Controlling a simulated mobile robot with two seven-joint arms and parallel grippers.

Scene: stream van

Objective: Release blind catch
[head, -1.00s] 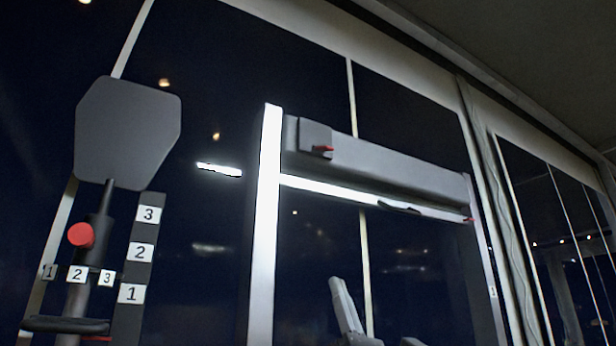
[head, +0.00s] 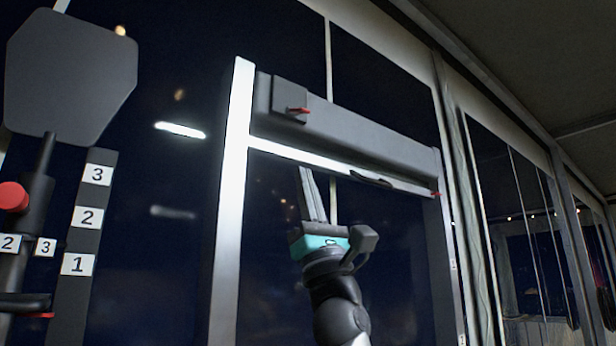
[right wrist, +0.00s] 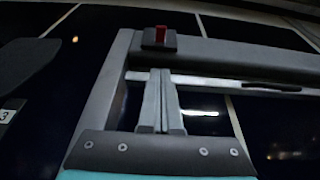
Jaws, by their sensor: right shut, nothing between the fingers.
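The grey blind housing (head: 360,137) spans the top of a pale metal frame (head: 232,190). At its left end a dark grey box (head: 287,98) carries a small red catch lever (head: 298,110); the lever also shows in the right wrist view (right wrist: 161,34). A white bottom bar (head: 300,155) with a dark handle (head: 370,179) lies just under the housing. My right gripper (head: 306,170) points upward, shut and empty, its tips below the red catch and apart from it. In the right wrist view the fingers (right wrist: 160,73) lie together under the catch. My left gripper is not in view.
A small red piece (head: 436,193) sits at the bar's right end. At the left stand a dark grey panel (head: 70,72), a numbered strip (head: 88,217) and a red knob (head: 13,196) on a post. Dark windows lie behind the frame.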

